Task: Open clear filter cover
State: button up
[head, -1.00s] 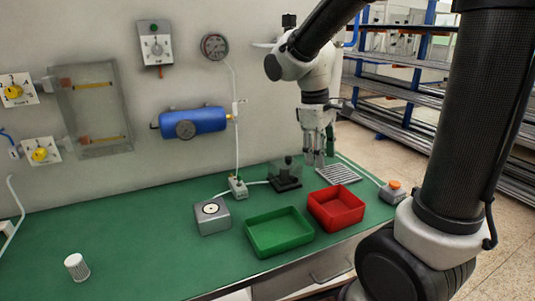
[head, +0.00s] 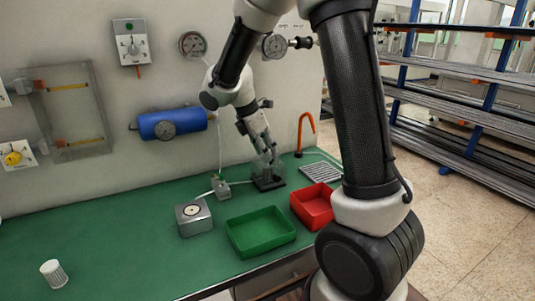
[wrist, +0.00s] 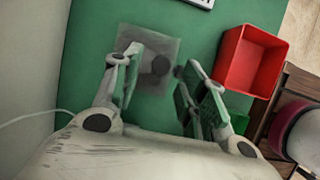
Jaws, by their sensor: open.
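The clear filter cover (wrist: 172,50) is a see-through box with a dark round knob, seen from above in the wrist view. In the head view its dark base (head: 268,184) stands on the green bench near the wall, and my gripper partly hides the cover. My gripper (head: 268,158) is open and tilted down over it. In the wrist view the fingers of my gripper (wrist: 158,75) are spread, with the knob between and a little beyond the tips. I cannot tell whether a finger touches the cover.
A green tray (head: 235,243) and a red tray (head: 302,215) stand in front and to the right. A grey box (head: 192,228), a small fitting with a thin tube (head: 221,187) and a slotted grille (head: 322,171) are close by.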

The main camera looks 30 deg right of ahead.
jog(key=shift+x, duration=1)
jog(key=shift+d+r, duration=0.1)
grip_shut()
